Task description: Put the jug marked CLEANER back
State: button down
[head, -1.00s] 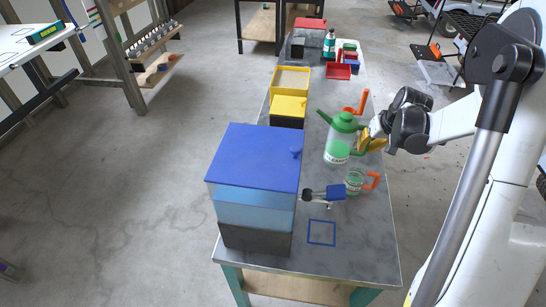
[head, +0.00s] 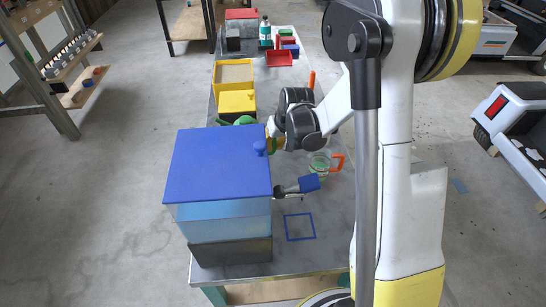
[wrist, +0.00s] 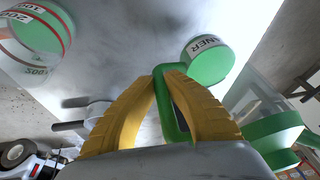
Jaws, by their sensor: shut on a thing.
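The jug marked CLEANER shows in the wrist view as a clear and green body with a partly visible label ending "NER" (wrist: 208,45) and a green handle (wrist: 172,112). My gripper (wrist: 165,82) is shut on that handle with its yellow fingers. Whether the jug's base touches the bench is hidden. An empty blue square outline (head: 299,227) is on the bench near its front.
The tank (head: 218,165) with a blue-handled tap (head: 308,183) stands close to the jug. A clear measuring jug with an orange handle (head: 338,162) stands right of it. Yellow bins (head: 237,102) and a red tray (head: 278,58) are further back.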

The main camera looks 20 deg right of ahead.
aim_at(275, 151)
jog(key=shift+f+b, duration=0.9)
jog(key=shift+f, duration=1.1)
jog(key=shift+f, duration=0.2)
jog(key=c, duration=1.5)
grip_release()
jog(key=shift+c, duration=0.2)
jog(key=shift+r, duration=0.25)
jog(key=p+v, duration=0.4)
jog(key=v, duration=0.8)
